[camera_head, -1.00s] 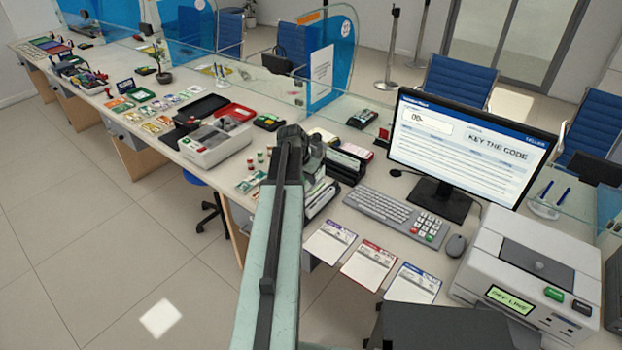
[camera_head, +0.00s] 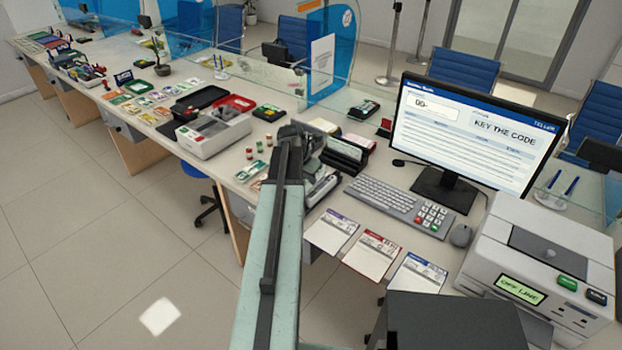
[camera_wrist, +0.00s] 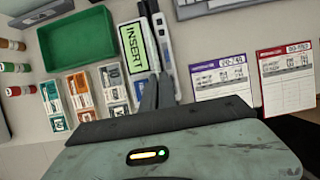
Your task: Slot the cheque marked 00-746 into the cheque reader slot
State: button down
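Three cheque-like slips lie flat in a row on the counter's front edge: purple-headed (camera_head: 331,232), red-headed (camera_head: 373,256) and blue-headed (camera_head: 417,279). The wrist view shows the purple one (camera_wrist: 220,78) and the red one (camera_wrist: 286,82) right of my gripper; their codes are too small to read surely. The cheque reader (camera_wrist: 137,46), with a green "INSERT" display and a dark strip beside it, stands just beyond my gripper. My gripper (camera_wrist: 157,82) has its fingers together with nothing seen between them. In the head view my arm hides much of the reader and gripper.
A keyboard (camera_head: 381,199), a monitor (camera_head: 470,133) and a printer reading "OFF LINE" (camera_head: 540,262) stand to the right. A green tray (camera_wrist: 76,47), banknote-like cards (camera_wrist: 83,100) and small rolls (camera_wrist: 15,67) lie left of the reader.

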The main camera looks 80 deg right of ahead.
jog(key=shift+f+b, duration=1.2)
jog(key=shift+f, duration=0.25)
jog(key=c, duration=1.6)
grip_release()
jog(key=shift+r, duration=0.15)
notch_tip(320, 180, up, 7)
jog(key=p, duration=0.7)
